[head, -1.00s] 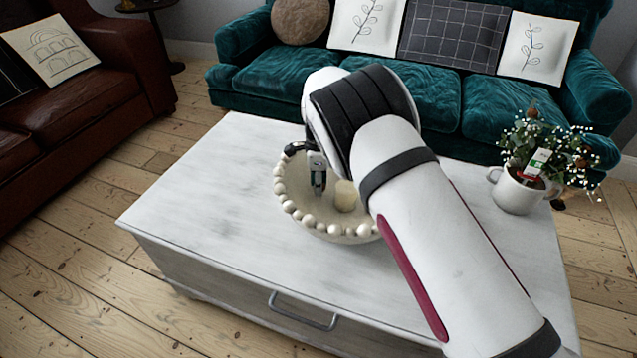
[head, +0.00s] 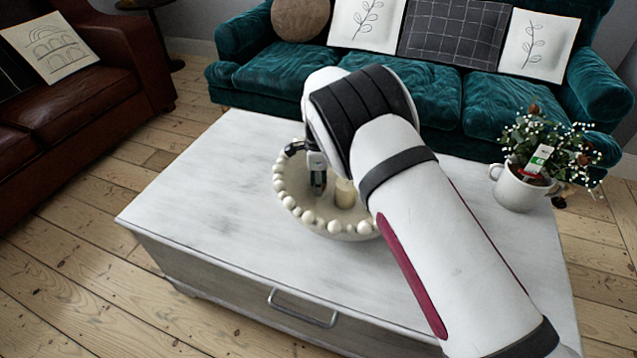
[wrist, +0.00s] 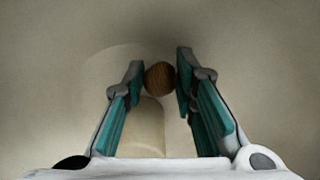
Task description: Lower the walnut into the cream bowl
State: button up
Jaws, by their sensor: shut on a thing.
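The cream bowl (head: 293,207) with a beaded rim stands on the white table. My gripper (head: 318,185) is inside the bowl's rim in the head view, partly hidden by my arm. In the wrist view my gripper (wrist: 158,78) is shut on the walnut (wrist: 159,77), a small round brown thing between the fingertips. The bowl's cream inner surface (wrist: 60,75) fills the wrist view behind it. I cannot tell whether the walnut touches the bowl. The walnut does not show in the head view.
A pale candle-like cylinder (head: 345,194) stands in the bowl beside my gripper; it also shows in the wrist view (wrist: 143,130). A white pot with a plant (head: 519,188) stands at the table's right. The table's left part (head: 205,190) is clear.

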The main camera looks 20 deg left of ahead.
jog(key=o, duration=0.8)
jog(key=shift+o, duration=0.2)
jog(key=shift+r, duration=0.1)
